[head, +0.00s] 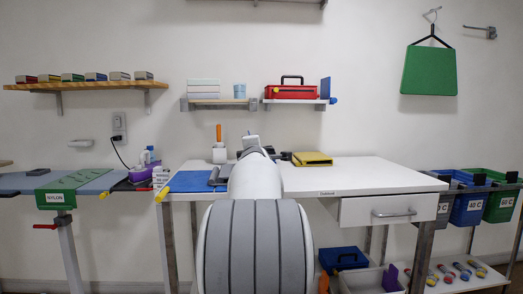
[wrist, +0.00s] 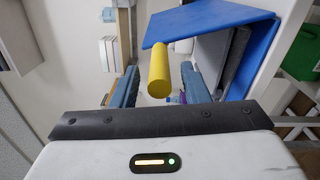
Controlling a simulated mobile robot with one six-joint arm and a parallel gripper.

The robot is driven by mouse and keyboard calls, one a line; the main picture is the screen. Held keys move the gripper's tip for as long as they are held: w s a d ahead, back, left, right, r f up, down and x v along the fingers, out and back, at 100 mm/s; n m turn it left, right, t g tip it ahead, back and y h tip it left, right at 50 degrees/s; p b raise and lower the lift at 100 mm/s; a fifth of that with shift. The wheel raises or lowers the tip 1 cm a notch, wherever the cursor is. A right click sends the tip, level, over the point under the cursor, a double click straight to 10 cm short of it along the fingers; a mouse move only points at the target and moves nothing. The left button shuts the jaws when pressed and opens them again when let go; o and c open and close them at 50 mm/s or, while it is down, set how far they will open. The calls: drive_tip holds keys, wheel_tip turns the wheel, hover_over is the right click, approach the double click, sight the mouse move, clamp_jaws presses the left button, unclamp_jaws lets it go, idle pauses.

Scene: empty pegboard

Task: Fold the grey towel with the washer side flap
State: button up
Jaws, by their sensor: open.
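A blue folding board (head: 190,182) lies on the left of the white table, with a yellow handle (head: 164,194) at its front left corner. My arm covers its right part in the head view. In the wrist view a blue panel (wrist: 205,22) carries a yellow round handle (wrist: 158,76), and a grey piece (wrist: 236,54), probably the towel, lies against the blue. My gripper (wrist: 160,84) is open, its blue fingers on either side of the yellow handle with gaps showing. I cannot tell how deep the handle sits between them. The gripper is hidden in the head view.
The white table (head: 370,172) has a yellow folded item (head: 311,158) at the back and clear room on the right. A second table with a green piece marked NYLON (head: 55,197) stands left. Labelled bins (head: 468,208) stand right.

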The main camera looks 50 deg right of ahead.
drive_tip(key=v, duration=0.8)
drive_tip(key=shift+d, duration=0.1)
idle(1.1)
